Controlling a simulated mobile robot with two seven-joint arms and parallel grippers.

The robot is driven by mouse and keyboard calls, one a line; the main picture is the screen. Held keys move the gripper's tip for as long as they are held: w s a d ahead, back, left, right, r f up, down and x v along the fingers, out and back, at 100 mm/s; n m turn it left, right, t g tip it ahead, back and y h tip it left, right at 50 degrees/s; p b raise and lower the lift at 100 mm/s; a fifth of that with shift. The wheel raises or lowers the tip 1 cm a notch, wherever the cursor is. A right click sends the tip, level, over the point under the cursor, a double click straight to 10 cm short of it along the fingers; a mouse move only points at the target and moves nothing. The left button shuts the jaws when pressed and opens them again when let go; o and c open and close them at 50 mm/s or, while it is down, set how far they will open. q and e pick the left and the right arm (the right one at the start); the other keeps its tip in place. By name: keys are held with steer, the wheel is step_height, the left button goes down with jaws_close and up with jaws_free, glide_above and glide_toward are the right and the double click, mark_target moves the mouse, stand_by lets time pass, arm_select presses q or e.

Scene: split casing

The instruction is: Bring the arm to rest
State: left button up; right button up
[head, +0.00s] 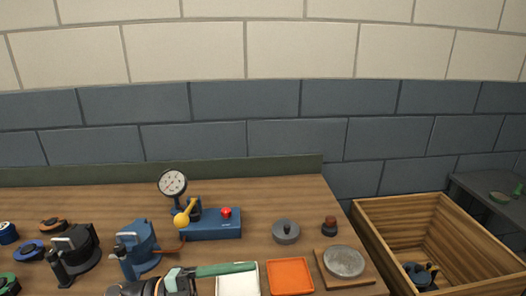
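A black housing-like device (77,254) and a blue one (137,248) stand on the left part of the wooden bench (110,200).
A dial gauge (172,184) stands by a blue box with a red button (226,213). White (238,280) and orange (290,276) trays, a grey weight (285,232) and a round plate (344,262) are at right. A wooden crate (400,212) holds a dark part (420,275).

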arm_select(q)
steer(key=w+a+f+n+t+y, duration=0.1)
steer(key=a+f+n+t+y, duration=0.3)
steer(key=f+n+t+y, duration=0.5)
steer(key=w+a+f+n+t+y, duration=0.1)
steer(key=a+f+n+t+y, duration=0.45)
steer(key=n, duration=0.75)
steer(key=s+a+f+n+g+y, duration=0.2)
steer(key=s+f+n+g, duration=0.3)
steer(key=s+f, duration=1)
step_height(320, 180, down, 4)
steer(key=shift+a+f+g, duration=0.1)
steer(key=shift+a+g, duration=0.6)
steer(key=shift+g, duration=0.45)
steer(key=shift+w, duration=0.1)
